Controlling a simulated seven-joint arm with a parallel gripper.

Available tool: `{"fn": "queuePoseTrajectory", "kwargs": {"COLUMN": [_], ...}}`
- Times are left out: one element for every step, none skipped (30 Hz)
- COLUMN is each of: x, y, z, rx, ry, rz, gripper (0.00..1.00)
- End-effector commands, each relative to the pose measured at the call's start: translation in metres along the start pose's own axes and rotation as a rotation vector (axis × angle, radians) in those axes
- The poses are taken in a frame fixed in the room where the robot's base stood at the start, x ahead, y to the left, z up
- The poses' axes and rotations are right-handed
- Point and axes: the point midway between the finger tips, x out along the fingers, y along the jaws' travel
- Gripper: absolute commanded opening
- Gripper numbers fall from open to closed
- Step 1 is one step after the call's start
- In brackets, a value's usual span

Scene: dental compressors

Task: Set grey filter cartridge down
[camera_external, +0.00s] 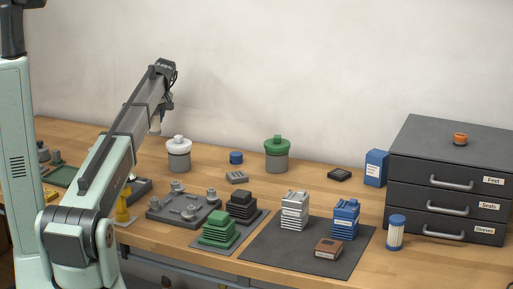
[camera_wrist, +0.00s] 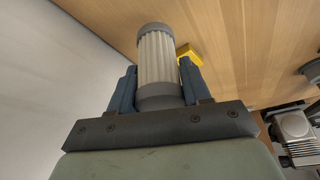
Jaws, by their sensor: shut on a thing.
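The grey filter cartridge (camera_wrist: 157,55) has a pleated off-white body and grey end caps. In the wrist view it stands between the two blue-grey fingers of my gripper (camera_wrist: 158,78), which is shut on it. In the external view my arm reaches toward the back left of the bench. The cartridge (camera_external: 155,124) shows there as a small pale shape at the arm's end, raised above the bench; the fingers are hard to make out.
A white-lidded canister (camera_external: 179,154) and a green-lidded canister (camera_external: 277,156) stand at the back. A dark plate with knobs (camera_external: 184,206) lies in front. A blue-capped cartridge (camera_external: 396,233) stands by the drawer unit (camera_external: 450,160). A yellow object (camera_wrist: 190,54) lies beyond my gripper.

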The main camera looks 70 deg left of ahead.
Motion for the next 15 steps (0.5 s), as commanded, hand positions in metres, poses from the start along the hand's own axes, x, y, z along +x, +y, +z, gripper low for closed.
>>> {"fn": "queuePoseTrajectory", "kwargs": {"x": [0.004, 0.005, 0.007, 0.009, 0.011, 0.015, 0.019, 0.023, 0.028, 0.031, 0.034, 0.036, 0.037, 0.038, 0.038], "y": [0.0, 0.0, 0.0, 0.0, 0.0, -0.001, -0.001, 0.0, 0.0, 0.0, 0.0, 0.0, 0.0, 0.0, 0.0], "z": [0.002, 0.002, 0.003, 0.004, 0.005, 0.007, 0.008, 0.01, 0.012, 0.013, 0.014, 0.015, 0.016, 0.016, 0.016], "rx": [0.0, 0.0, 0.0, 0.0, 0.0, 0.0, 0.001, 0.001, 0.001, 0.001, 0.001, 0.001, 0.001, 0.001, 0.001], "ry": [0.0, 0.0, 0.0, 0.0, 0.0, 0.0, -0.001, -0.001, -0.001, 0.0, 0.0, 0.0, 0.0, 0.0, 0.0], "rz": [0.0, 0.0, 0.0, 0.0, -0.001, -0.001, -0.001, -0.001, -0.001, -0.001, -0.001, -0.001, 0.0, 0.0, 0.0], "gripper": [0.15, 0.15, 0.15, 0.15, 0.15, 0.15, 0.15, 0.15, 0.15, 0.15, 0.15, 0.15, 0.15, 0.15, 0.15]}}
